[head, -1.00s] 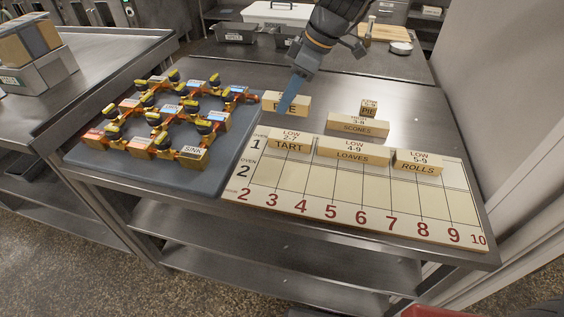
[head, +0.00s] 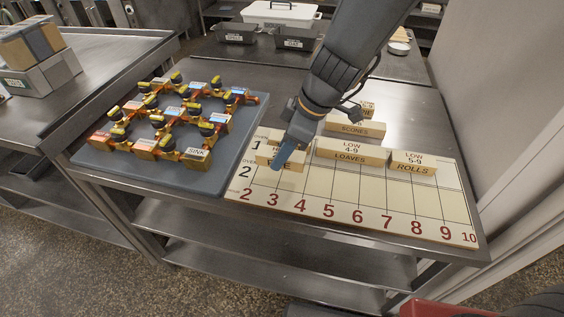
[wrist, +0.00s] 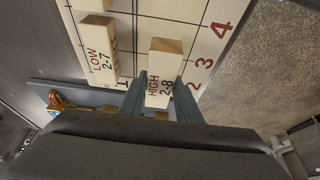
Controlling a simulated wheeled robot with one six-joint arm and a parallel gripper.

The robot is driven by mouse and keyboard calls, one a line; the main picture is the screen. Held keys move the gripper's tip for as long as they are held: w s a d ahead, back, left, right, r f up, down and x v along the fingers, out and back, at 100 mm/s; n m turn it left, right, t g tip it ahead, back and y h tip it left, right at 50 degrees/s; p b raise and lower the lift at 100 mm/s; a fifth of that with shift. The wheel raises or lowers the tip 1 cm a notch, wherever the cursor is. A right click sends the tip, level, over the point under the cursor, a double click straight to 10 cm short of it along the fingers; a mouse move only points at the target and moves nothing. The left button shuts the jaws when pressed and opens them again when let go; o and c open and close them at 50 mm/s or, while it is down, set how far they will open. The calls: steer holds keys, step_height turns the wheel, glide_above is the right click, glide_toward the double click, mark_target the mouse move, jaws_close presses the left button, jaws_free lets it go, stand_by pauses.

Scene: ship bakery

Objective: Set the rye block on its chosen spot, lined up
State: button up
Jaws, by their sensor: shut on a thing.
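My gripper (head: 287,160) is shut on the pale wooden rye block (head: 266,160). In the wrist view the fingers (wrist: 161,98) grip the sides of the block (wrist: 167,47), whose top reads HIGH 2-8. The block is over the left part of the numbered board (head: 345,197), around row 2 and near columns 2 and 3, roughly parallel to the tart block. I cannot tell whether it touches the board. The tart block, LOW 2-7, is mostly hidden behind my gripper in the head view but shows beside the rye block in the wrist view (wrist: 96,35).
The loaves block (head: 350,158) and rolls block (head: 413,169) stand in row 1. The scones block (head: 356,130) and a partly hidden small block (head: 368,109) stand behind the board. A grey mat (head: 165,175) with orange pipework lies left. Right-hand row 2 is clear.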

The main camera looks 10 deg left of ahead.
steer(key=shift+f, duration=1.8)
steer(key=shift+f+b, duration=0.15)
steer(key=shift+b, duration=0.2)
steer(key=o, duration=1.1)
steer(key=shift+r+p, duration=0.25)
steer(key=shift+p, duration=0.2)
steer(key=b+v, duration=0.1)
steer(key=v, duration=1.1)
steer(key=shift+b, duration=0.4)
steer(key=s+d+f+m+h, duration=0.1)
steer(key=d+f+m, duration=0.1)
steer(key=d+m, duration=0.4)
steer(key=s+d+f+m+h, duration=0.1)
steer(key=d+m, duration=0.5)
steer(key=d, duration=0.6)
steer(key=s+d+f+m+t+h, duration=0.1)
steer(key=s+d+f+m+h, duration=0.1)
steer(key=d+m, duration=0.4)
steer(key=shift+d+f+h, duration=0.15)
steer(key=shift+d+f, duration=0.3)
steer(key=shift+d, duration=0.25)
steer(key=shift+d+f+h, duration=0.15)
steer(key=shift+d+f, duration=0.3)
steer(key=shift+d, duration=0.25)
